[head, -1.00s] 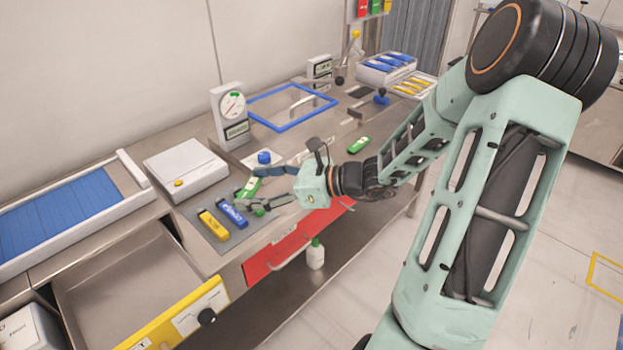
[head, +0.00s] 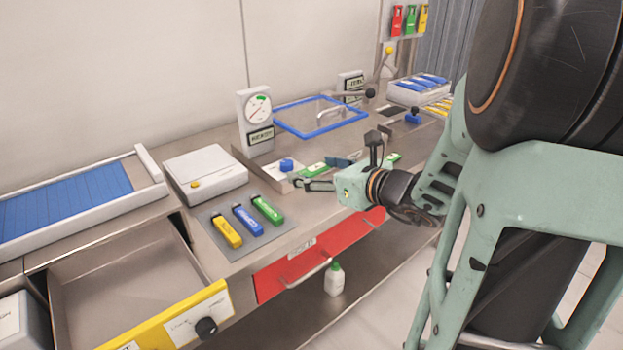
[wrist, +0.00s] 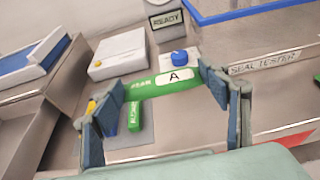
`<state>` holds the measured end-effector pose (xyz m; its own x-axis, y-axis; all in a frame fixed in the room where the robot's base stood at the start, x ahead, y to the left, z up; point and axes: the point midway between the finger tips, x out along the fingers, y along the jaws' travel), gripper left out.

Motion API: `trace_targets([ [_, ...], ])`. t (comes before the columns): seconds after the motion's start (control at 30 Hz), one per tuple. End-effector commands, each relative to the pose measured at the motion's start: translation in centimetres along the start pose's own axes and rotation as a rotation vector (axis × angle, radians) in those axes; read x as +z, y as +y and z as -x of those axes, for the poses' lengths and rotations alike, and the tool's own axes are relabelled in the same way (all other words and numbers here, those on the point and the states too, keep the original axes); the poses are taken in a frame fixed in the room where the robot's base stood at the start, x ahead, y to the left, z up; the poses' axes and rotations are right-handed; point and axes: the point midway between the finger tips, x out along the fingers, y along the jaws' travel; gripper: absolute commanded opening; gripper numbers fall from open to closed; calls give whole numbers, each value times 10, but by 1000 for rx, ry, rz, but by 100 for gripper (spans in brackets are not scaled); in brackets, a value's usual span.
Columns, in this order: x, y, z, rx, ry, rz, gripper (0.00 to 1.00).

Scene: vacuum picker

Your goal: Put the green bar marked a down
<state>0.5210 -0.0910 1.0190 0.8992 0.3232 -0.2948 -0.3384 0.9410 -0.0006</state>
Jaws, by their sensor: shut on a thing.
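The green bar marked A (wrist: 173,82) is held crosswise between the fingers of my gripper (wrist: 160,86) in the wrist view, its white label facing up. In the head view, my gripper (head: 323,171) is over the counter, right of the grey mat (head: 222,252), with the held bar (head: 312,170) partly visible between its fingers. I cannot tell whether the bar touches the counter. Another green bar (head: 267,210) lies on the mat beside a blue bar (head: 247,220) and a yellow bar (head: 227,232).
A blue knob on a white base (head: 287,166) stands close left of the gripper. A dial gauge (head: 257,112) and a blue-framed lid (head: 320,118) are behind. Another green bar (head: 393,159) lies to the right, partly behind my arm. An open drawer (head: 125,285) is front left.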

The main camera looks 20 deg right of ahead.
Motion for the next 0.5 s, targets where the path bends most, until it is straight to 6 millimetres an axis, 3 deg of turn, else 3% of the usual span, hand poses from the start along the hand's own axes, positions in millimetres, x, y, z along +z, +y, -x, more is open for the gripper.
trace_targets([
  [0.3,-31,-61,-34,0,0,-4,44],
  [0.5,-58,-85,-52,1,-1,-1,44],
])
